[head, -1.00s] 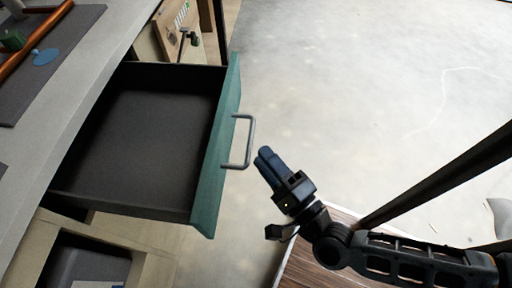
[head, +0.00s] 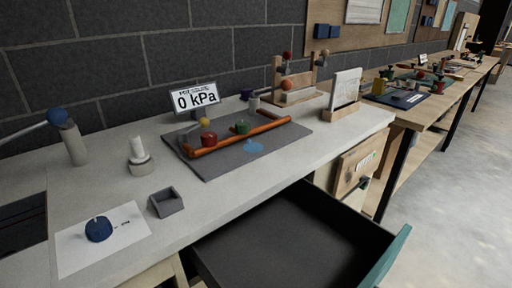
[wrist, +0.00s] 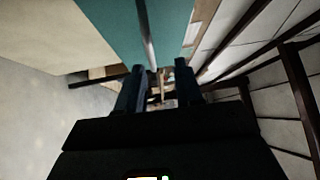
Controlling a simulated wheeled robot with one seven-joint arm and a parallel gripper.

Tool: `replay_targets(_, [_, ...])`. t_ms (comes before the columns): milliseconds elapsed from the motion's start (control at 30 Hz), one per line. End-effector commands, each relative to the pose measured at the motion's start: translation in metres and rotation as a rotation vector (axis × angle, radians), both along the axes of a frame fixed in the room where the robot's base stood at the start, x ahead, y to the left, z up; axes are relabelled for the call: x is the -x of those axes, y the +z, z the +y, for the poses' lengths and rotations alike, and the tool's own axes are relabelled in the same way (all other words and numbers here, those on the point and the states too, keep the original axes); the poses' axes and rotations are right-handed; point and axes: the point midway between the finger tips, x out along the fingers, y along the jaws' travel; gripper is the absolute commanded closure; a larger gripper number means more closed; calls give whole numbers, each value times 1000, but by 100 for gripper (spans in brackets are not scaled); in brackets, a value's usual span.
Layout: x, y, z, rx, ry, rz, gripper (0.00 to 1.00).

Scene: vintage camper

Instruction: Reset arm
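My gripper (wrist: 161,82) shows only in the wrist view. Its two dark blue fingers stand apart with a gap between them, and nothing is held. The teal drawer front (wrist: 118,28) and its grey bar handle (wrist: 147,35) lie beyond the fingertips. The handle lines up with the gap, nearer the left finger; I see no contact. In the head view the drawer (head: 290,240) is pulled out and looks empty, with its teal front (head: 388,262) at the lower edge. The handle is out of the head view.
The bench top (head: 215,205) holds a grey mat (head: 215,165) with orange pipe and valves, a pressure display (head: 195,97), a small open box (head: 167,202) and a blue knob (head: 98,229) on paper. Clear concrete floor (head: 455,190) lies to the right.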

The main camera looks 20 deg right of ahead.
Motion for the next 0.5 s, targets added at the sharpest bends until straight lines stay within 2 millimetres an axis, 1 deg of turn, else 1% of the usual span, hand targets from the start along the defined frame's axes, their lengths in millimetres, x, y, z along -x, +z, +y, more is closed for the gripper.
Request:
replay_targets(33, [8, 13, 5, 99, 35, 57, 64])
replay_targets(67, [12, 21, 9, 176, 61, 97, 64])
replay_targets(167, [28, 47, 22, 481, 159, 243, 64])
replay_targets(200, [34, 57, 26, 610, 197, 299, 64])
replay_targets(300, [48, 77, 34, 915, 285, 425, 64])
replay_targets(400, [60, 92, 36, 1169, 354, 520, 64])
replay_targets(500, [67, 102, 36, 1343, 399, 580, 64])
